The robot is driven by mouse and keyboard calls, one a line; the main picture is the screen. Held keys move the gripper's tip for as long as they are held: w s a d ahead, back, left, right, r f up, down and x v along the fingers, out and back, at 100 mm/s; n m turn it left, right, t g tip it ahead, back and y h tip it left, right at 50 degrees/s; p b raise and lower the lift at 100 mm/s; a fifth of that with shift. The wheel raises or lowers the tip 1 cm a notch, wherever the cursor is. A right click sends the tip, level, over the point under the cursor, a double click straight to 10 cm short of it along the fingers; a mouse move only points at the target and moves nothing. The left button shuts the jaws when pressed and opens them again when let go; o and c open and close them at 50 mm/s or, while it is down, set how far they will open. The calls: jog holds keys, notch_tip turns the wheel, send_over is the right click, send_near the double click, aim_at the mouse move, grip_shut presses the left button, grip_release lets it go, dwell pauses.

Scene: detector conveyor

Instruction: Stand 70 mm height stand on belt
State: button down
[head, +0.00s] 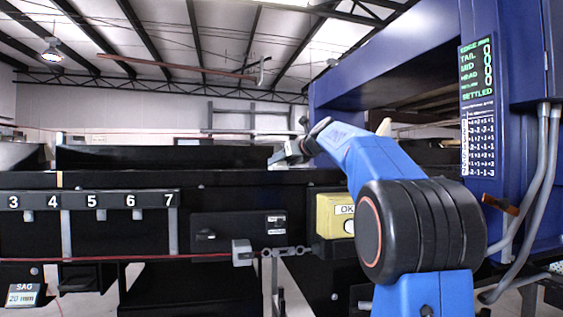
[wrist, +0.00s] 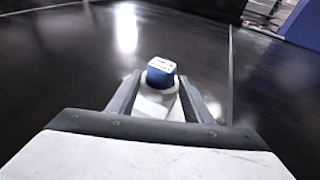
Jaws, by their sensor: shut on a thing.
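My gripper (wrist: 161,78) is shut on a small stand (wrist: 161,68) with a blue body and a pale marked top. The marking is too small to read, so I cannot tell the 70 mm size. The stand sits between the two fingers, with a pale round part around its lower portion. The dark, shiny belt (wrist: 75,50) spreads beneath and ahead in the wrist view. I cannot tell whether the stand touches it. In the head view my gripper (head: 288,154) is over the conveyor, and the stand cannot be made out there.
A blue detector frame (head: 335,92) rises at the right, with a readout panel (head: 477,110). The conveyor's front side carries a numbered rail (head: 90,201), a yellow OK box (head: 335,215) and a red cord (head: 150,259). The belt around the stand looks clear.

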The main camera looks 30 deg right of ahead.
jog(key=c, duration=0.9)
grip_release()
jog(key=shift+r, duration=0.1)
jog(key=v, duration=1.2)
